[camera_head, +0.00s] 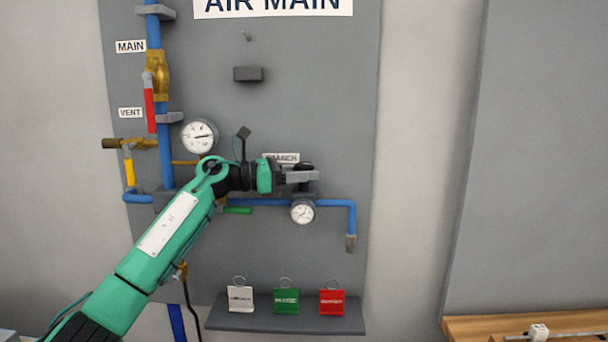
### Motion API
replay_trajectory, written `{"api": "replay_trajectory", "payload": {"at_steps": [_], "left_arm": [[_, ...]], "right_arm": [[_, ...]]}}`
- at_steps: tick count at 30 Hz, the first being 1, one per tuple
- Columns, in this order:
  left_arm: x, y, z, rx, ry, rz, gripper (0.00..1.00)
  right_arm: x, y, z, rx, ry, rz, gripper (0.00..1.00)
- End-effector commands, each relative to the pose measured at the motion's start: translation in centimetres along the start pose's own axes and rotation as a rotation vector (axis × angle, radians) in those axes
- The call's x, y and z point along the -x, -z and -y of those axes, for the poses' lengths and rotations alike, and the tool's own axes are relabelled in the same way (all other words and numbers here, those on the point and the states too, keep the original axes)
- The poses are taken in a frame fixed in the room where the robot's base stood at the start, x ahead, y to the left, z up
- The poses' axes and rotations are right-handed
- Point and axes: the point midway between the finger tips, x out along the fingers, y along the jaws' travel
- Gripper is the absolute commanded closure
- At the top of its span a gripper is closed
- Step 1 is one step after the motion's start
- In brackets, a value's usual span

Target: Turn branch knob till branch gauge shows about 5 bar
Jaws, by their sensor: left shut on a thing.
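My left gripper (300,178) reaches in from the left and is shut at a dark knob (305,169) below the BRANCH label (281,158). The gripper hides much of the knob. The branch gauge (302,211) is a small round white dial on the blue pipe just below the gripper. Its needle is too small to read. My right gripper is not in view.
A larger gauge (199,135) sits up and left. A red-handled main valve (149,105), a yellow-handled vent valve (129,170) and a green handle (237,210) are on the piping. A shelf (260,320) below holds white, green and red tags.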

Motion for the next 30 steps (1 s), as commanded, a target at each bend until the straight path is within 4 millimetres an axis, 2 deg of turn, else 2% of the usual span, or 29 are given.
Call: {"api": "replay_trajectory", "payload": {"at_steps": [5, 6, 7, 16, 20, 22, 30], "left_arm": [[0.0, 0.1, 0.0, 0.001, -0.001, -0.002, 0.85], [0.0, 0.1, 0.0, 0.001, -0.001, -0.002, 0.59], [0.0, 0.1, 0.0, 0.001, -0.001, -0.002, 0.55], [0.1, 0.1, 0.0, 0.001, -0.001, -0.001, 0.55], [1.2, 0.2, -0.1, 0.0, -0.002, -0.001, 0.55], [2.4, 0.3, -0.1, -0.001, -0.003, -0.001, 0.55], [8.5, 0.4, -0.1, 0.0, -0.004, -0.002, 0.55]], "right_arm": [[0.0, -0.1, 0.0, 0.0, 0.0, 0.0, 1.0], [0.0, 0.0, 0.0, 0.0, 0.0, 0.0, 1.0], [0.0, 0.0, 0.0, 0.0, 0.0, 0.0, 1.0], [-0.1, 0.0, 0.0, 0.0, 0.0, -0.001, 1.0], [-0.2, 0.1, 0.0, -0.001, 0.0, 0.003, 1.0], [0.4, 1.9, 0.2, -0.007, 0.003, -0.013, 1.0], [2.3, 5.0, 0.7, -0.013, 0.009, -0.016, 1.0]]}}
